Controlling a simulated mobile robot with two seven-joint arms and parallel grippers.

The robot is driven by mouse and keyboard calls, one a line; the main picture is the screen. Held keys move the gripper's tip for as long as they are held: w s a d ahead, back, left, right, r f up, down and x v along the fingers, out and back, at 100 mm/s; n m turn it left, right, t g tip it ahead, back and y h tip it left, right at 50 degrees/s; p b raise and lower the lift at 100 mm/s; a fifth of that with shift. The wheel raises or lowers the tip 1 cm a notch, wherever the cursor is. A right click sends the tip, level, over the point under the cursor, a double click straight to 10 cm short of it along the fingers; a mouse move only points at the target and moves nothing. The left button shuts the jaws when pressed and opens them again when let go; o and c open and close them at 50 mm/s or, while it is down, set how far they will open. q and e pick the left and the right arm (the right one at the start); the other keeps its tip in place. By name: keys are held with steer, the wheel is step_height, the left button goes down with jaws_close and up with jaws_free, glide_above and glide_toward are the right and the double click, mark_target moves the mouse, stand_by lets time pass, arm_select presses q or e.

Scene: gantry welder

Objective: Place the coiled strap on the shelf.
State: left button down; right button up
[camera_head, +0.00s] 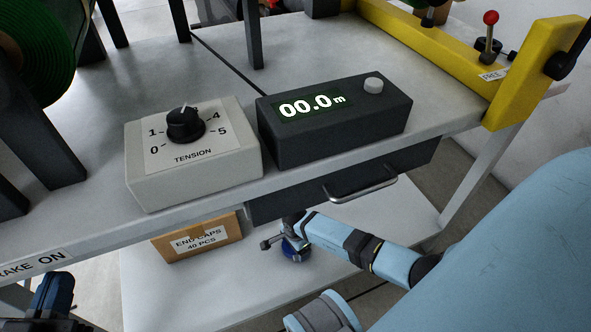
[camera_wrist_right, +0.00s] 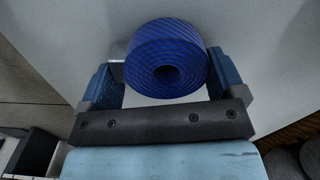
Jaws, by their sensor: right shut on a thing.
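The coiled strap (camera_wrist_right: 166,58) is a tight blue roll with a dark centre hole, seen in the right wrist view. My right gripper (camera_wrist_right: 164,72) is shut on it, with one finger on each side. In the head view the blue coil (camera_head: 297,251) shows small below the table, over the pale lower shelf (camera_head: 200,295), partly hidden by my right gripper (camera_head: 287,243). I cannot tell whether it touches the shelf. My left gripper (camera_head: 52,296) is at the bottom left, cut off by the frame, apart from the coil.
An end caps box (camera_head: 195,240) stands on the lower shelf left of the coil. Above are the table, a drawer with a handle (camera_head: 360,187), a tension box (camera_head: 190,160) and a dark display box (camera_head: 335,125). Bare shelf lies in front and right of the coil.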

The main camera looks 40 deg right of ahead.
steer(key=shift+f, duration=0.2)
steer(key=o, duration=0.8)
steer(key=shift+r, duration=0.15)
step_height(320, 180, up, 4)
steer(key=shift+d+r+p, duration=0.1)
steer(key=shift+p, duration=1.15)
arm_select(q)
steer(key=s+n+p, duration=0.1)
steer(key=s+d+n+g+p, duration=0.1)
steer(key=s+n+g+y+p, duration=0.1)
steer(key=shift+d+f+n, duration=0.3)
steer(key=shift+f+n, duration=0.05)
steer(key=shift+n, duration=0.05)
arm_select(e)
step_height(320, 180, up, 8)
steer(key=shift+f, duration=0.1)
arm_select(q)
steer(key=shift+r, duration=0.1)
